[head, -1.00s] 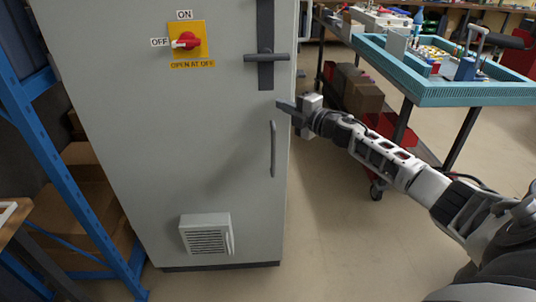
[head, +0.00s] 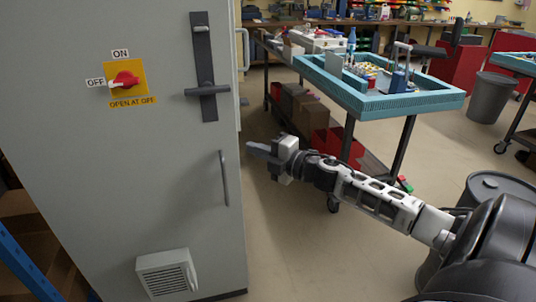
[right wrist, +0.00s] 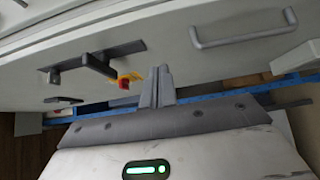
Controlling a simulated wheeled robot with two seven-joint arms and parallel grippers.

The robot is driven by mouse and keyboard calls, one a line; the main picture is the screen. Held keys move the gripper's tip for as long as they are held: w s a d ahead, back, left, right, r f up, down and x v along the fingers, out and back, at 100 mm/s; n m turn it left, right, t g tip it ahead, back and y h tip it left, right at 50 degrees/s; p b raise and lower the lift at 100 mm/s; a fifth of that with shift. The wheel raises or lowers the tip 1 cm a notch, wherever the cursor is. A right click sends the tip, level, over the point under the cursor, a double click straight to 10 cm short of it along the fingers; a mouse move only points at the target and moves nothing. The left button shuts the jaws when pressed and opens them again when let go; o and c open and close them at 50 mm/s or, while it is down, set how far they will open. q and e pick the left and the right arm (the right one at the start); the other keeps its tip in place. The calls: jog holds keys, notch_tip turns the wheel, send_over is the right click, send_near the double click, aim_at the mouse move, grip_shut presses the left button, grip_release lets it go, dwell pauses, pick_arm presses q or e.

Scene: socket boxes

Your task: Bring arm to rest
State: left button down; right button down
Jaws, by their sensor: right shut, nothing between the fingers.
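My right arm reaches in from the right in the head view. Its gripper (head: 262,150) is shut and empty, a little right of the grey cabinet (head: 90,200) and near its vertical handle (head: 224,178). In the right wrist view the shut fingers (right wrist: 158,85) point toward the cabinet, with clear space around them. The cabinet door looks shut. Its red rotary switch (head: 125,80) sits on a yellow plate and points to OFF. My left gripper is not in view.
A cart with a teal tray top (head: 390,103) holding small parts stands behind my right arm, with boxes (head: 300,108) on its lower shelf. A dark barrel (head: 490,190) and a grey bin (head: 490,97) stand at the right. Blue shelving (head: 25,268) is at lower left. Floor between is open.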

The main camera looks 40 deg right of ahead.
jog(key=v, duration=0.3)
jog(key=shift+f, duration=0.1)
jog(key=s+a+f+m+g+h, duration=0.1)
jog(key=s+a+f+m, duration=0.45)
jog(key=a+f, duration=0.2)
jog(key=s+a+f+m+g+h, duration=0.1)
jog(key=s+a+f+m+g, duration=0.1)
jog(key=s+a+f+m, duration=0.35)
jog(key=s+a+f+m+g, duration=0.2)
jog(key=s+a+f+m, duration=0.1)
jog(key=a, duration=0.4)
jog(key=s+a+f+m+g, duration=0.1)
jog(key=s+a+f+m, duration=0.3)
jog(key=s+a, duration=0.2)
jog(key=shift+s+a+f+g+y, duration=0.2)
jog(key=shift+a+f+g+y, duration=0.15)
jog(key=shift+a, duration=0.75)
